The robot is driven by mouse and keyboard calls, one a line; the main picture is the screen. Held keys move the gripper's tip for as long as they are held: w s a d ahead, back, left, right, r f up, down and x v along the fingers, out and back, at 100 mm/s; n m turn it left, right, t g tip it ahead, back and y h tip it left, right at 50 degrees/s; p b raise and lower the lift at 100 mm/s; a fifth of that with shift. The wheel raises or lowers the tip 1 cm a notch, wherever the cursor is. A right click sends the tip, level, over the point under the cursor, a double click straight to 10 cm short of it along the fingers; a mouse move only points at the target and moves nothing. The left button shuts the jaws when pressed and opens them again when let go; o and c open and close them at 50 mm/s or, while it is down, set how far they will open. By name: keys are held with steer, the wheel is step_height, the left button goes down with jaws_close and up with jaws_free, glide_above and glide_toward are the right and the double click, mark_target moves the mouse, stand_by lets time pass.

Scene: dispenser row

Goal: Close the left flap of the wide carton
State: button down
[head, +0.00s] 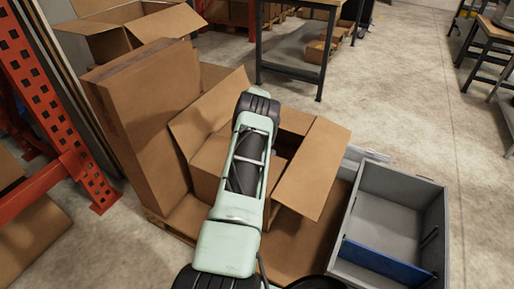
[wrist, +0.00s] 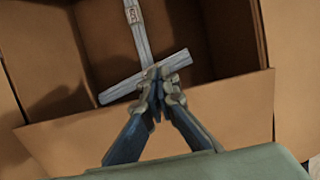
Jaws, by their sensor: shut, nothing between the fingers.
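The wide carton (head: 208,170) stands open in the middle of the head view, partly hidden behind my arm. Its left flap (head: 205,117) stands up and leans outward to the left. Its right flap (head: 312,168) is also open and slopes outward. In the wrist view, my gripper (wrist: 163,75) has its fingertips together, with nothing between them. It is above the carton's open inside, with a brown carton panel (wrist: 60,145) beneath the fingers; I cannot tell which flap this is. My gripper's fingers are hidden in the head view.
A tall flat brown box (head: 140,125) stands close on the left. A grey bin (head: 395,207) with a blue strip is at the right. Another open carton (head: 130,30) is behind. Grey bar-like pieces (wrist: 140,40) show inside the carton. Bare floor lies at the right.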

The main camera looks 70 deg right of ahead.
steer(key=shift+b+x, duration=1.05)
steer(key=shift+x, duration=0.3)
steer(key=shift+a+f, duration=0.1)
steer(key=shift+a, duration=0.05)
steer(key=v, duration=1.2)
